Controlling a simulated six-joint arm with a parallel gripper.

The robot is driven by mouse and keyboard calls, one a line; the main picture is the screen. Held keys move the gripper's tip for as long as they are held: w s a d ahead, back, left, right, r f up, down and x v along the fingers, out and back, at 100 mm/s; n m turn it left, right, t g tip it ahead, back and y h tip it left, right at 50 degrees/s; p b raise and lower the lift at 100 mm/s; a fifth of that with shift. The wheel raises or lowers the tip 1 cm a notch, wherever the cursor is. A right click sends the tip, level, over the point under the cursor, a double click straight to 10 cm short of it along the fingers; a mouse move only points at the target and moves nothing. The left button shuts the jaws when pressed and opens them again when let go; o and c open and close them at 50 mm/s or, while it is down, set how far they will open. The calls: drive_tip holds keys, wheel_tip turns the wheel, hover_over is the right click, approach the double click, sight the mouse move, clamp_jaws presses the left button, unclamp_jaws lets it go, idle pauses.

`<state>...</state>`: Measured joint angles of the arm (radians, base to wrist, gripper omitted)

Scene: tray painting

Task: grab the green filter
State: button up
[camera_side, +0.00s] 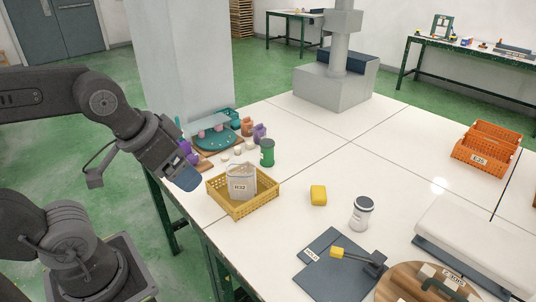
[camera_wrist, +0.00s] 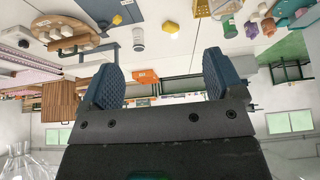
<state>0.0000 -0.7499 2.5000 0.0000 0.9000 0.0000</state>
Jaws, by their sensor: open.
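The green filter (camera_side: 267,152) looks like a small upright green cylinder with a dark top. It stands on the white table just behind the yellow basket, near the small purple and orange pieces. In the wrist view, which looks upside down, a green cylinder (camera_wrist: 251,30) shows at the upper right. My gripper (camera_side: 182,180) is at the table's left edge, left of the basket and apart from the filter. In the wrist view its two blue ridged fingers (camera_wrist: 160,80) are wide apart with nothing between them.
A teal tray (camera_side: 232,148) with small pieces is behind. A yellow block (camera_side: 318,195) and a grey-lidded canister (camera_side: 362,212) stand to the right.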

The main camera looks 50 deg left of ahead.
drive_tip(key=w+a+r+n+y, duration=0.1)
drive_tip(key=w+a+r, duration=0.1)
drive_tip(key=w, duration=0.4)
drive_tip(key=w+a+r+n, duration=0.1)
drive_tip(key=w+a+r, duration=0.1)
drive_tip(key=w, duration=0.5)
drive_tip(key=n+g+y, duration=0.2)
drive_tip(key=n, duration=0.5)
hover_over(267, 142)
drive_tip(key=s+d, duration=0.1)
drive_tip(key=d, duration=0.1)
drive_tip(key=f, duration=2.4)
drive_tip(key=shift+s+a+f, duration=0.1)
drive_tip(key=shift+s+f, duration=0.1)
drive_tip(key=shift+f, duration=0.2)
drive_tip(key=shift+s+x, duration=0.15)
drive_tip(key=shift+x, duration=1.45)
drive_tip(key=shift+s+x, duration=0.15)
drive_tip(key=shift+x, duration=1.45)
drive_tip(key=shift+a, duration=0.15)
